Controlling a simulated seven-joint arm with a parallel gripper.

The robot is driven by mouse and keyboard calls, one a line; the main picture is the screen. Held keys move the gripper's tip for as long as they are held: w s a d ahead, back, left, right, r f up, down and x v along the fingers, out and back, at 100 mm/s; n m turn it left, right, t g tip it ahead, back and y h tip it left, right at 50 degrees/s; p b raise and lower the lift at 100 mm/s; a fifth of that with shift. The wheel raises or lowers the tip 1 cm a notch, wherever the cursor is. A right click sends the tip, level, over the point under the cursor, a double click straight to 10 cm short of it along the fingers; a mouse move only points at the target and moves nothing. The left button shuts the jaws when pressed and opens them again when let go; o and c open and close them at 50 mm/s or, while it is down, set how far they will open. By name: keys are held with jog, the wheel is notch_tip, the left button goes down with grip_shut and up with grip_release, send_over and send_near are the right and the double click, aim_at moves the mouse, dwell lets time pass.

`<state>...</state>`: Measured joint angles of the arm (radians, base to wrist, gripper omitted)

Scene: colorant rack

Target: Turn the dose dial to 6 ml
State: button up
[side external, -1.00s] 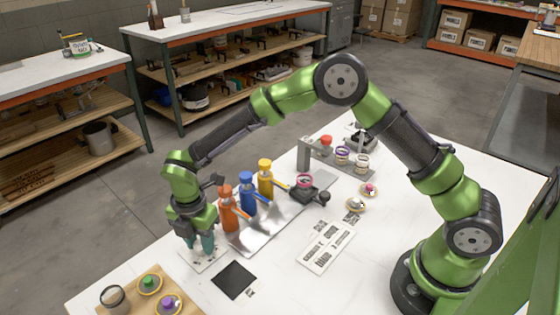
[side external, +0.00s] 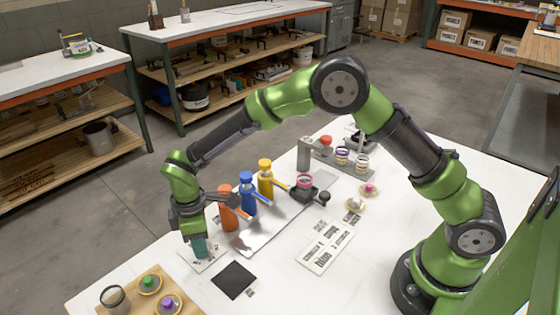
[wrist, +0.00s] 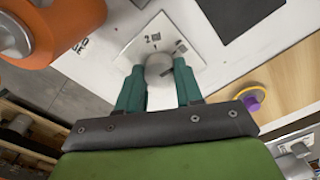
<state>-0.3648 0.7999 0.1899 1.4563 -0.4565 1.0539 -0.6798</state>
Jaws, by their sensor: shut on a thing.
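The dose dial is a round grey knob (wrist: 158,66) on a white plate (wrist: 128,52) with printed marks. A "2" shows on the plate in the wrist view, and the other marks are too small or hidden to read. My gripper (wrist: 157,78) has its teal fingers shut on the knob, one finger on each side. In the side view my gripper (side external: 200,250) points straight down over the plate (side external: 215,257) and hides the knob. I cannot tell which value the dial points to.
Orange (side external: 228,212), blue (side external: 248,192) and yellow (side external: 265,178) dispensers stand in a row close beside my gripper. A black square pad (side external: 234,280) lies in front. A wooden board (side external: 136,290) holds small containers at the lower left. A printed sheet (side external: 325,248) lies to the right.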

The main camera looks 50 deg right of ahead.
jog(key=m, duration=0.5)
jog(key=shift+m, duration=0.3)
jog(key=m, duration=0.4)
jog(key=shift+m, duration=0.4)
jog(key=o, duration=1)
jog(key=shift+o, duration=0.2)
notch_tip(320, 180, up, 17)
